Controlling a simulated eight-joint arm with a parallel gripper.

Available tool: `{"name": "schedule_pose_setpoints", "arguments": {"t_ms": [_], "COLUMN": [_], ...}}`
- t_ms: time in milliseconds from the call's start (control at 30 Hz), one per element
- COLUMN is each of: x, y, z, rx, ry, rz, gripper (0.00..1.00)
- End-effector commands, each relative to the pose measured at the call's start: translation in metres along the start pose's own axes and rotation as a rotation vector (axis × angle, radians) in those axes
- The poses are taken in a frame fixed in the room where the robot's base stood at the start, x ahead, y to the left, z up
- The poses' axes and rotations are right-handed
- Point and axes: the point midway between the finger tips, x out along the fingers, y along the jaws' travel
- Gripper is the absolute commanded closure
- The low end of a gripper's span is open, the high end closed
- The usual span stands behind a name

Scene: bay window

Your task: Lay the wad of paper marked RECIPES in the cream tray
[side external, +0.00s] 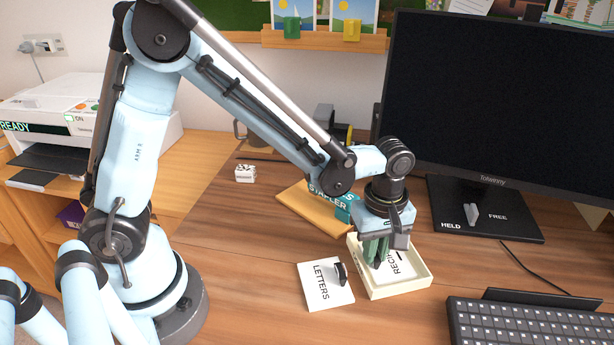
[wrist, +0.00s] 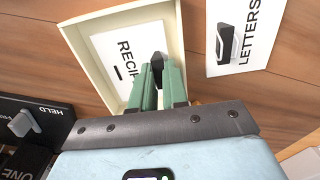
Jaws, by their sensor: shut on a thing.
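The cream tray (side external: 402,290) stands on the desk left of the keyboard, and its wall shows in the wrist view (wrist: 78,48). The white wad marked RECIPES (side external: 397,270) is inside the tray's walls, its lettering partly covered by my fingers; the wrist view shows it too (wrist: 113,52). My gripper (side external: 375,258) points down over the tray, its green fingers shut on the black clip (wrist: 157,66) of the RECIPES wad. I cannot tell whether the wad rests fully on the tray floor.
A wad marked LETTERS (side external: 322,290) with a black clip lies just left of the tray. A keyboard (side external: 530,325) is at the right. The monitor (side external: 500,110), a teal stapler box (side external: 335,202) and an orange-yellow envelope (side external: 310,212) are behind. Bare desk lies in front of the tray.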

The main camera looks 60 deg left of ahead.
Motion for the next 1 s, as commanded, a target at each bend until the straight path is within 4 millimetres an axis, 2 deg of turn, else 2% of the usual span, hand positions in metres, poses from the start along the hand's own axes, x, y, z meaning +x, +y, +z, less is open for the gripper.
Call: {"name": "schedule_pose_setpoints", "arguments": {"t_ms": [433,467,633,667,1000], "x": [0.002,0.0021,0.002,0.002,-0.0021], "y": [0.0001,0.0001,0.0001,0.0,0.0001], "z": [0.0,0.0,0.0,0.0,0.0], "rx": [0.0,0.0,0.0,0.0,0.0], "ry": [0.0,0.0,0.0,0.0,0.0], "rz": [0.0,0.0,0.0,0.0,0.0], "gripper": [1.0,0.85,0.59,0.56,0.56]}}
